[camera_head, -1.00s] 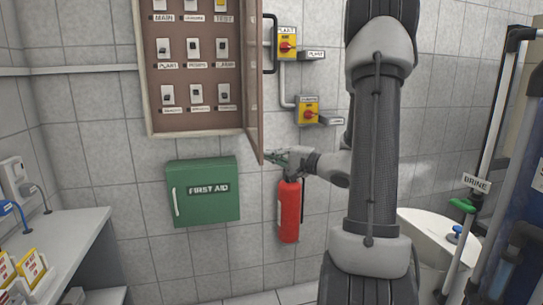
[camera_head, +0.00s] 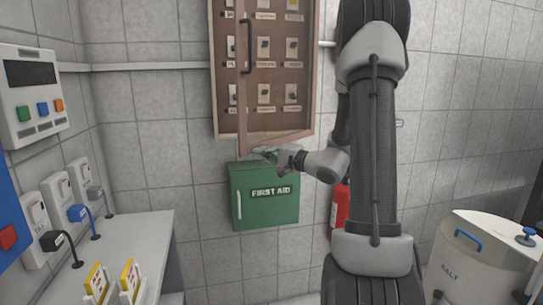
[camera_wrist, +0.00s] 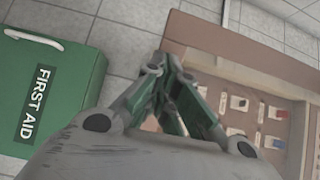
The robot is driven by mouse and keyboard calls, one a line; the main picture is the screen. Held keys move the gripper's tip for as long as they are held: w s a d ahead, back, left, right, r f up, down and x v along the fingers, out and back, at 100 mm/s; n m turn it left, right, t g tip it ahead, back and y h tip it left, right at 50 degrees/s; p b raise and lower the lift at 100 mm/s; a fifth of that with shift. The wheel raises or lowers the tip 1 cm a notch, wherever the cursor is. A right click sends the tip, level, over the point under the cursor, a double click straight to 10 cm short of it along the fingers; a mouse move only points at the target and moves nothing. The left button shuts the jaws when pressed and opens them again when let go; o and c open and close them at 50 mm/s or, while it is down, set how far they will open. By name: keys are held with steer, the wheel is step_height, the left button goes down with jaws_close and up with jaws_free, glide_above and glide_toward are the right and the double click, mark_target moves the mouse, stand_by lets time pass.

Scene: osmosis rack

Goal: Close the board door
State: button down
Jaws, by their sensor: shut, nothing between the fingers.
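The board (camera_head: 223,110) is a brown wall cabinet with rows of labelled switches. Its door (camera_head: 242,110) is hinged at the right and stands partly open, its free edge and black handle (camera_head: 247,45) in front of the switches. The door's bottom rail slants from the free edge back to the cabinet's lower right corner. My gripper (camera_head: 264,153) is shut and empty, just below or at this rail; contact cannot be told. In the wrist view, my gripper (camera_wrist: 165,65) shows shut fingers beside brown framing, with switches to the right.
A green first aid box (camera_head: 265,212) hangs close below my gripper. A red extinguisher (camera_head: 339,210) is partly hidden behind my arm. A counter (camera_head: 150,240) with sockets above stands left. A white salt tank (camera_head: 470,260) stands right.

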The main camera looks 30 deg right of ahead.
steer(key=w+m+h, duration=0.1)
steer(key=w, duration=0.5)
steer(key=w+a+m+t+h, duration=0.1)
steer(key=w+h, duration=0.1)
steer(key=w, duration=0.4)
steer(key=w+a+m+h, duration=0.1)
steer(key=w, duration=0.6)
steer(key=shift+w+a+h, duration=0.1)
steer(key=shift+a+h, duration=0.05)
steer(key=shift+h, duration=0.15)
steer(key=shift+w+r, duration=0.1)
steer(key=shift+r, duration=0.05)
steer(key=shift+r, duration=0.1)
